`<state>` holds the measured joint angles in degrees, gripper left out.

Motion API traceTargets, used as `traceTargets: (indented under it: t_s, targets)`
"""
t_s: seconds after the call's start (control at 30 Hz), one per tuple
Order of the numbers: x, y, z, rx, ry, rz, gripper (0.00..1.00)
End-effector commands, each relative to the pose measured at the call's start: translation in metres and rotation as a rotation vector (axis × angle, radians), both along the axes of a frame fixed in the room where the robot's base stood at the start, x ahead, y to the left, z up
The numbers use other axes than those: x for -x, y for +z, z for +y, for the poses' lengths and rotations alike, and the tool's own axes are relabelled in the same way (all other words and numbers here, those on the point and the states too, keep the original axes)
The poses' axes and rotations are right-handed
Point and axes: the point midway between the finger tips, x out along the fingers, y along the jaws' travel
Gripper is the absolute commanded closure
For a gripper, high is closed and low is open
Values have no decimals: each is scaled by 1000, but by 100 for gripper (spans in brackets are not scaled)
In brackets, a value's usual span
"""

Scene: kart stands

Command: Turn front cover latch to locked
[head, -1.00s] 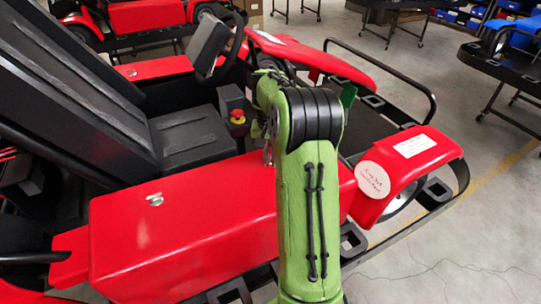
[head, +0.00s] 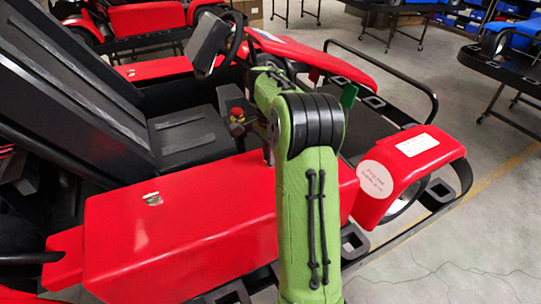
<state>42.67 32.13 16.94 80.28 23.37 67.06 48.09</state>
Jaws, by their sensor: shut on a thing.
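The long red side cover (head: 215,225) of the kart lies across the lower middle of the head view. A silver latch (head: 152,199) shows on its top towards the left; I cannot read its setting clearly. The front end of the cover is partly behind my green arm, and no front latch shows. Dark parts of my gripper (head: 243,125) show just left of my arm's elbow, in front of the red button (head: 237,112). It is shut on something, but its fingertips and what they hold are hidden.
The black seat (head: 188,138) and steering wheel (head: 232,45) stand behind the cover. A red front fender (head: 412,165) with a round white label (head: 375,180) is right of my arm. A black bumper bar (head: 425,90) curves beyond. Clear floor (head: 460,250) lies at the lower right.

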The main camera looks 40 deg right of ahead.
Motion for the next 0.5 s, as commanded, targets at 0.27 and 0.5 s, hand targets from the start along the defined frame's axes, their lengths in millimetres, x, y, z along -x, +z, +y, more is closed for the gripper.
traceTargets:
  t_s: [0.27, 0.5]
  targets:
    - [-1, 0, -1, 4, -120, -4, 100]
    - [-1, 1, -1, 4, -159, -4, 100]
